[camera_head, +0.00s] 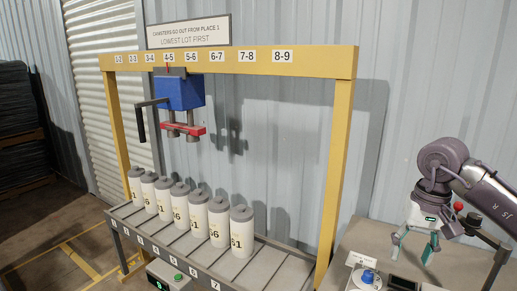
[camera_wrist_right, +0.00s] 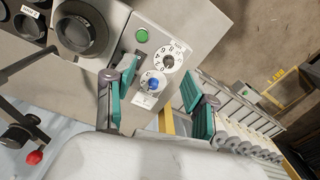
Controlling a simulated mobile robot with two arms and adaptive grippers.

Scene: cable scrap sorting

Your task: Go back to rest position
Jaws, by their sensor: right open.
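My right gripper (camera_head: 413,252) is open and empty at the right of the head view. It hangs over the grey control console (camera_head: 455,262), to the right of the blue knob (camera_head: 368,276). In the right wrist view its two teal-padded fingers stand apart (camera_wrist_right: 162,98). Between and beyond them show the blue knob (camera_wrist_right: 153,84), a numbered white dial (camera_wrist_right: 168,62) and a green button (camera_wrist_right: 141,35). I cannot tell the exact gap between fingers and console. My left gripper shows in neither view.
A yellow gantry (camera_head: 342,165) carries a blue and red lifting head (camera_head: 180,92). Several white canisters with grey caps (camera_head: 242,232) stand in a row on the slotted rack (camera_head: 275,268). A red-ball lever (camera_head: 458,206) stands near my right arm. A stack of dark pallets (camera_head: 18,130) is far left.

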